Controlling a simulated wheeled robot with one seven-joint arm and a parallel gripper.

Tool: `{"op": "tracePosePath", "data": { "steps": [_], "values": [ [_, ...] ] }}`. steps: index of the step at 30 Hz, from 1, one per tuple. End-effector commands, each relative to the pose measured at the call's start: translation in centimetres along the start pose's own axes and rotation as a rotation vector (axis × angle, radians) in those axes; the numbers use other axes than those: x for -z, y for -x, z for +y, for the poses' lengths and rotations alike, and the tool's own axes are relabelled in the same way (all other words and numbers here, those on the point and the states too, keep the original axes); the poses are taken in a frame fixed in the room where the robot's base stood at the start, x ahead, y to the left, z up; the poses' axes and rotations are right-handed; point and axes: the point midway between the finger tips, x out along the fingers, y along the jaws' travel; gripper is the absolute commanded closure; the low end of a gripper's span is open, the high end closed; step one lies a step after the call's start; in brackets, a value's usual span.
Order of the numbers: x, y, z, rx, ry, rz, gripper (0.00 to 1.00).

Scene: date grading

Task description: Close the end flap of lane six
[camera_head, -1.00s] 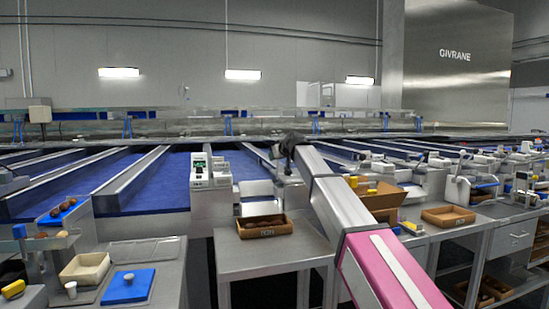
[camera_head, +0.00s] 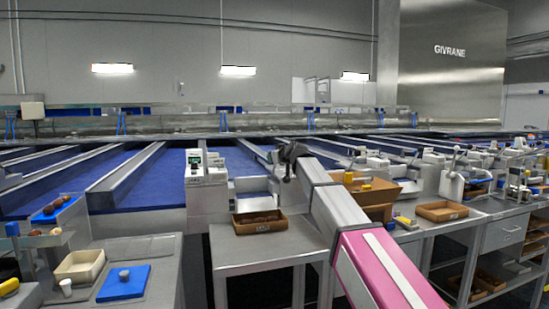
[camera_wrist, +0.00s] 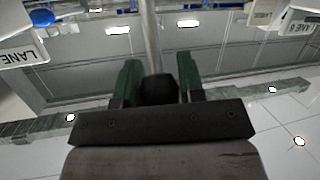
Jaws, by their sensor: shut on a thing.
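My gripper (camera_head: 288,160) is at the end of my arm, by the lane ends in the middle of the head view. In the wrist view my gripper (camera_wrist: 158,82) has green fingers on either side of a dark knob (camera_wrist: 157,92), shut on it. A thin metal rod (camera_wrist: 151,40) runs up from the knob. A lane sign (camera_wrist: 291,24) is at the upper right of the wrist view; its number is hard to read. Another lane sign (camera_wrist: 20,52) is tilted at the left edge. The end flap of lane six cannot be told apart clearly; my arm hides part of that area.
A brown tray (camera_head: 259,228) sits on the grey table (camera_head: 272,252) below my gripper. Cardboard boxes (camera_head: 368,193) stand right of my arm. A white scale-like unit (camera_head: 206,180) is left of my gripper. A white bin (camera_head: 80,268) and blue board (camera_head: 123,284) are at lower left.

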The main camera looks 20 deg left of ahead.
Motion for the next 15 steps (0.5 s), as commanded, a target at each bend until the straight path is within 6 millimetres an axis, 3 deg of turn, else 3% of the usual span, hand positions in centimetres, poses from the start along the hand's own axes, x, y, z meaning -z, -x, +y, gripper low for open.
{"op": "tracePosePath", "data": {
  "steps": [12,13,15],
  "values": [
    [0.02,0.25,-0.09,0.0,-0.001,0.002,1.0],
    [0.02,0.26,-0.09,0.0,-0.001,0.002,0.61],
    [0.01,0.25,-0.09,0.0,-0.001,0.002,0.4]
  ]
}}
